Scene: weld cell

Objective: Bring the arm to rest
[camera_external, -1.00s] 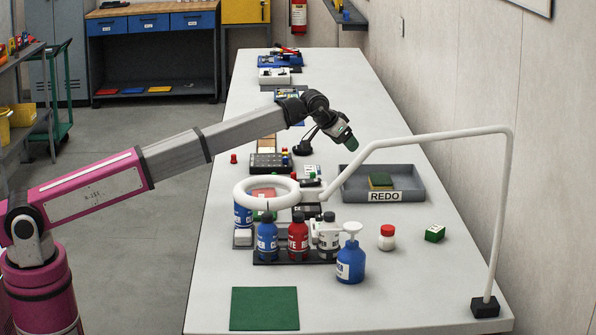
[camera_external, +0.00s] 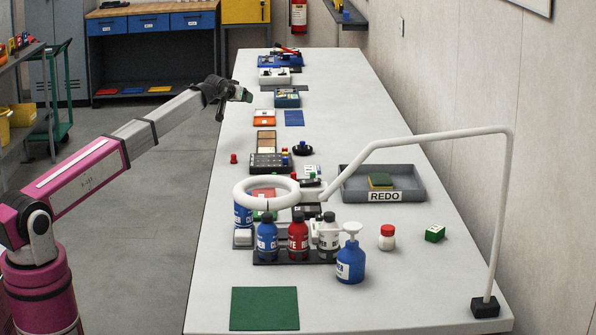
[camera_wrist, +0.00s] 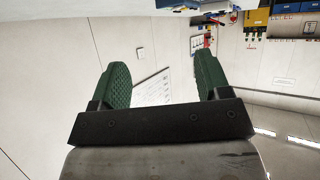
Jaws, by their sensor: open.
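My gripper (camera_external: 240,94) is raised at the left edge of the long white bench (camera_external: 350,110), level with the bench's far half, and touches nothing there. In the wrist view my gripper (camera_wrist: 160,82) shows two green textured fingers spread apart with nothing between them. Behind them are the pale wall and a white sheet with printed lines (camera_wrist: 153,88). My arm reaches up and to the right from its base at the left.
A white ring lamp (camera_external: 265,203) on a bent arm stands over the bench. Near it are several bottles, a blue pump bottle (camera_external: 351,262), a grey REDO tray (camera_external: 410,190) and a green mat (camera_external: 264,309).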

